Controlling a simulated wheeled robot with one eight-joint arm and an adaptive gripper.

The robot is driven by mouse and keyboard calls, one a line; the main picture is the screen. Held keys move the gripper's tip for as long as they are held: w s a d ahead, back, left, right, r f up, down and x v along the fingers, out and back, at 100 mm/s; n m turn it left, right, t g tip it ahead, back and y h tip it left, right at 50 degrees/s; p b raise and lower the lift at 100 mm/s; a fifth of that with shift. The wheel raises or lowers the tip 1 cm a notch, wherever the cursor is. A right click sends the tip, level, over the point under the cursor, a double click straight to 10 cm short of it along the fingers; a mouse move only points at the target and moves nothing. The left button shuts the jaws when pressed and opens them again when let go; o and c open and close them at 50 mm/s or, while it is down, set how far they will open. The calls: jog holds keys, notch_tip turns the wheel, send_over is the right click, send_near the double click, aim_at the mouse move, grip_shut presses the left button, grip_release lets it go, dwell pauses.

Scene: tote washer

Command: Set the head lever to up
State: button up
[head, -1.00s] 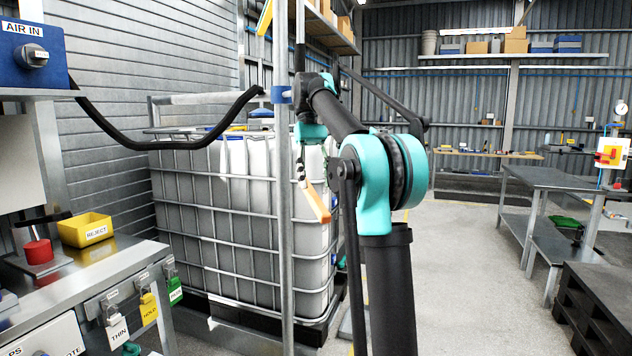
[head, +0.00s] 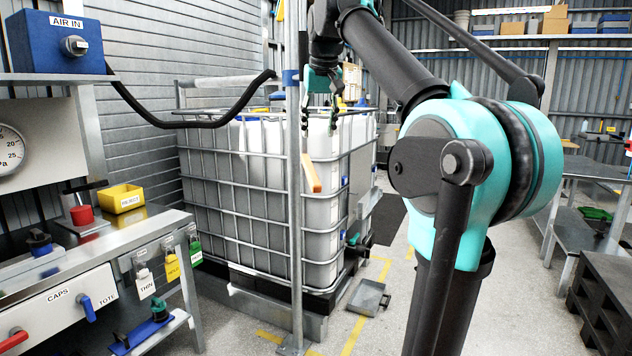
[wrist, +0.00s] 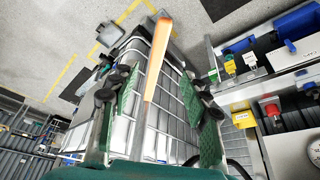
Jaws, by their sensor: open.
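No label reading HEAD is legible. On the left bench front, a blue lever (head: 87,307) beside the CAPS and TOTE labels points down, and a red lever (head: 14,340) is at the frame's left edge. An orange handle (head: 311,173) hangs by the upright post; in the wrist view it is a long orange bar (wrist: 158,55) across the middle. My gripper (head: 321,116) is raised by the post, above the orange handle. In the wrist view my gripper (wrist: 160,78) is open, green-padded fingers apart, with the bar seen between them; contact cannot be told.
A white caged tank (head: 240,190) stands behind the metal post (head: 294,230). A black hose (head: 190,123) runs from the AIR IN box (head: 58,45) to the post. A yellow bin (head: 121,198) sits on the left bench. A dark pallet (head: 603,290) is at right.

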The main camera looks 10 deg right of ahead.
aim_at(314, 177)
jog(key=x, duration=1.7)
jog(key=shift+a+f, duration=0.1)
jog(key=shift+f, duration=0.05)
jog(key=shift+c, duration=0.4)
grip_shut()
